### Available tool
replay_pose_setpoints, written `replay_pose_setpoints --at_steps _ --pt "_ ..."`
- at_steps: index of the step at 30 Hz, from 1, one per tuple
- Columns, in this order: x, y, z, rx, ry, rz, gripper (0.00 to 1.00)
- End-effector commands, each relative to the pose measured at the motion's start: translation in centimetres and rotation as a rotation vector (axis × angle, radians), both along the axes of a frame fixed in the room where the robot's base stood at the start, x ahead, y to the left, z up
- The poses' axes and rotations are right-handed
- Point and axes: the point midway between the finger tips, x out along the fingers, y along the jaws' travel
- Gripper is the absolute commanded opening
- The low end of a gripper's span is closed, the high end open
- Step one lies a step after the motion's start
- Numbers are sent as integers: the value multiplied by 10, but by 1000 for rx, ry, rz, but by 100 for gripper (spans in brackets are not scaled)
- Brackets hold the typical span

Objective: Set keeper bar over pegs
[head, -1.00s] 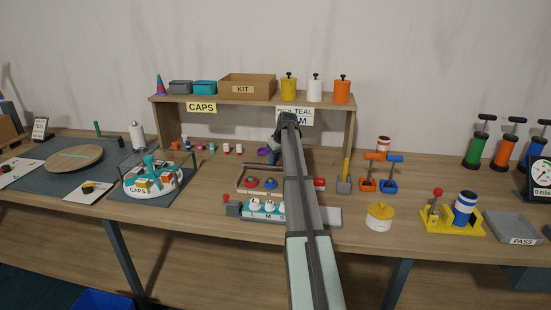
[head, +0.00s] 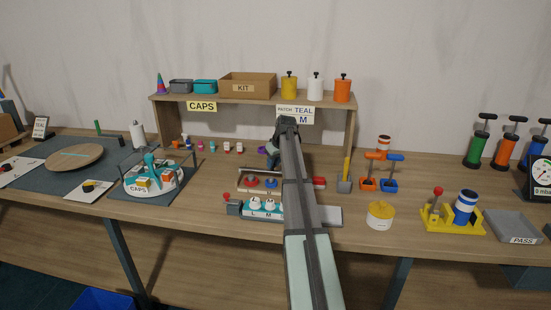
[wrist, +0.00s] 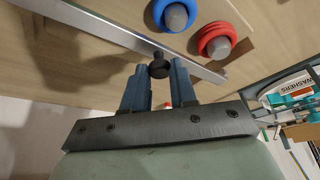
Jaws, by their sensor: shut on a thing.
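My gripper (wrist: 158,74) is shut on the black knob (wrist: 159,66) of the keeper bar (wrist: 110,31), a long flat grey metal strip. In the wrist view the bar runs slantwise beyond my fingertips. Two grey pegs, one in a blue ring (wrist: 159,9) and one in a red ring (wrist: 203,36), stand on the wooden base beside the bar; the bar is apart from them in the picture. In the head view the red ring (head: 251,182) and blue ring (head: 271,183) show left of my arm. My fingertips are mostly hidden there.
A teal and white block marked L and M (head: 263,208) lies in front of the ring base. A shelf (head: 225,98) stands behind. A yellow-handled tool (head: 347,168) and orange and blue handled pieces stand to the right of my arm.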

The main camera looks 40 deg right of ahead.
Motion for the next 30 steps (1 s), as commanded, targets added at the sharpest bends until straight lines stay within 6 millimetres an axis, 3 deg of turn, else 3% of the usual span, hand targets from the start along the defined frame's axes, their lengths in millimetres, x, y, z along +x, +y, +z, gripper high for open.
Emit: replay_pose_setpoints --at_steps 1,5,15,16,23,30 --pt "-14 14 -1 1 -1 2 0" --pt "-29 29 0 1 -1 2 0" --pt "-31 32 0 6 3 2 0" --pt "-31 32 0 6 3 2 29" --pt "-31 31 0 4 2 2 51" --pt "-30 30 0 2 1 1 52"
